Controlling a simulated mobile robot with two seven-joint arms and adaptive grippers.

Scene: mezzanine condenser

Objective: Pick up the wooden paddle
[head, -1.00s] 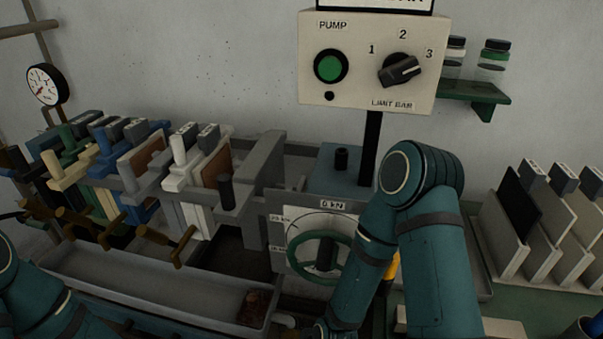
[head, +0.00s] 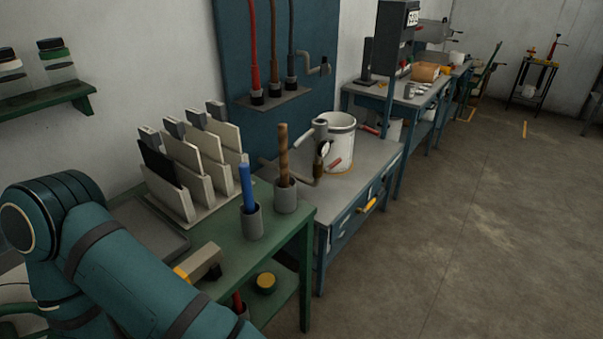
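A brown, wooden-looking stick (head: 283,150) stands upright in a grey cup (head: 286,197) on the green table. It may be the handle of the wooden paddle; its lower end is hidden in the cup. A blue stick (head: 246,186) stands in a second grey cup (head: 252,222) just left and nearer. Neither of my grippers shows.
A rack of pale plates (head: 205,160) stands behind the cups on the green table (head: 233,258). A tan block (head: 205,260) lies near my arm. A grey-topped bench (head: 375,165) with a white bucket (head: 336,148) adjoins on the right. Open floor (head: 470,240) lies further right.

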